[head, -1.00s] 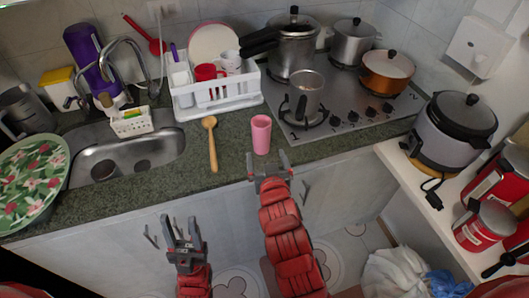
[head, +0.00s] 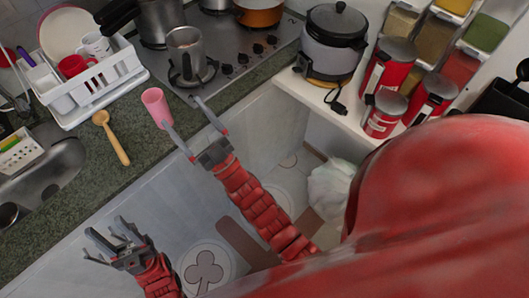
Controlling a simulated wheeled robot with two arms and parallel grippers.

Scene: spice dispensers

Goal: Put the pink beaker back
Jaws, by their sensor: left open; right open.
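The pink beaker (head: 157,108) stands on the dark green counter, near its front edge, left of the stove. My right gripper (head: 181,112) is open and empty just to the right of the beaker. Its left fingertip overlaps the beaker's lower right side in the picture; I cannot tell whether they touch. The beaker is not between the fingers. My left gripper (head: 105,232) is open and empty, low in front of the cabinet doors.
A wooden spoon (head: 110,137) lies left of the beaker. A shelf (head: 315,95) holds a rice cooker (head: 335,42), red canisters (head: 385,115) and spice dispensers (head: 435,38).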

